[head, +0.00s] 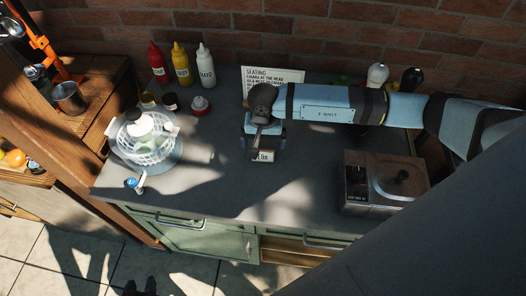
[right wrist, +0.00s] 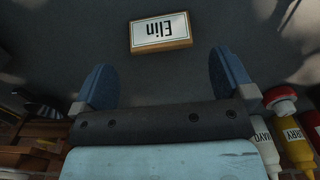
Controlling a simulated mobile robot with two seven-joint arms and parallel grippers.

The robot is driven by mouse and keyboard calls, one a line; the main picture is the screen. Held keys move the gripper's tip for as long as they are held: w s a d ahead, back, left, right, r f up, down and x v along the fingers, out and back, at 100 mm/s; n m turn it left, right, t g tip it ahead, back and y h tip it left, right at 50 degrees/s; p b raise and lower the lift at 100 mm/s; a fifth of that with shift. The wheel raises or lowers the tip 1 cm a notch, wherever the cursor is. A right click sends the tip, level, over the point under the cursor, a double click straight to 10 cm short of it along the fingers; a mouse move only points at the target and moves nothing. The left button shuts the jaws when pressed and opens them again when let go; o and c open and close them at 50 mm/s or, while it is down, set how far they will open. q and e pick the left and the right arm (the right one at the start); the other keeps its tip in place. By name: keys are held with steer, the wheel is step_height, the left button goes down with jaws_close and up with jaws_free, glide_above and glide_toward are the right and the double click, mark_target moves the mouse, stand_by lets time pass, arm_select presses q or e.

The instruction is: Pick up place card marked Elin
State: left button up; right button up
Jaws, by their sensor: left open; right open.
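The place card marked Elin (right wrist: 161,33) lies on the grey counter, a small white card with a wooden edge. In the right wrist view its lettering is upside down, and it sits ahead of and between the fingers. In the head view the card (head: 262,156) shows just below my right gripper (head: 263,140), partly covered by it. My right gripper's two blue fingers (right wrist: 161,80) are spread wide with nothing between them. The card is apart from the fingers. My left gripper is not seen in either view.
A seating sign (head: 272,76) stands behind my right arm. Ketchup (head: 157,62), mustard (head: 180,64) and mayo (head: 205,66) bottles stand at the back. A white wire basket (head: 146,140) is at left, a box-like appliance (head: 385,182) at right. The counter front is mostly clear.

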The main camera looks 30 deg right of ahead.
mark_target(263, 150)
step_height(263, 150, down, 4)
steer(key=shift+f+p, duration=0.25)
steer(key=shift+p, duration=0.65)
steer(key=shift+f, duration=0.25)
steer(key=c, duration=0.9)
steer(key=shift+r, duration=0.15)
